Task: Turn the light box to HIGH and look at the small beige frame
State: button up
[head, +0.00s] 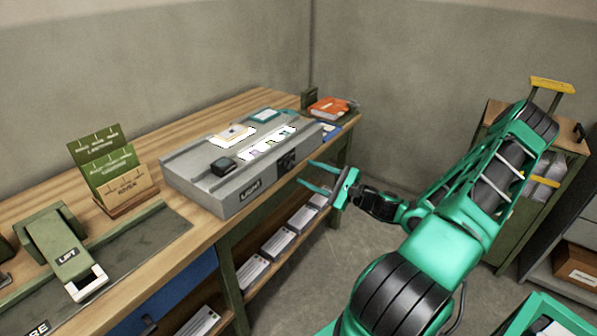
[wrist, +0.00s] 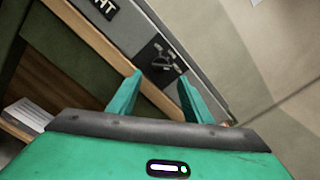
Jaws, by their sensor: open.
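The grey light box (head: 208,184) sits on the wooden workbench, with a label reading "LIGHT" on its front face. A dark control panel with a knob (head: 286,161) is on the front face right of the label; it also shows in the wrist view (wrist: 160,64), beyond my fingertips. My gripper (head: 308,175) is open and empty, in front of this panel and apart from it; its teal fingers also show in the wrist view (wrist: 160,82). A small beige frame (head: 235,132) lies on top of the box at the back. The knob's setting is too small to read.
A black block (head: 223,166) and a teal-edged frame (head: 265,116) are on the box, around a bright lit strip (head: 268,143). An orange book (head: 328,107) lies at the bench's far right. Paper stacks (head: 280,241) fill the shelf below.

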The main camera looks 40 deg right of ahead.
jog(key=shift+v, duration=2.5)
jog(key=s+a+f+n+g+y, duration=0.2)
jog(key=s+a+f+n+g, duration=0.3)
jog(key=s+a+n+g, duration=0.5)
jog(key=s+r+n+g+h, duration=0.7)
jog(key=s+r+h, duration=0.1)
jog(key=s+r, duration=0.8)
notch_tip(320, 180, up, 3)
jog(key=shift+d+f+n, duration=0.25)
jog(key=shift+d+n, duration=0.15)
jog(key=shift+d, duration=0.1)
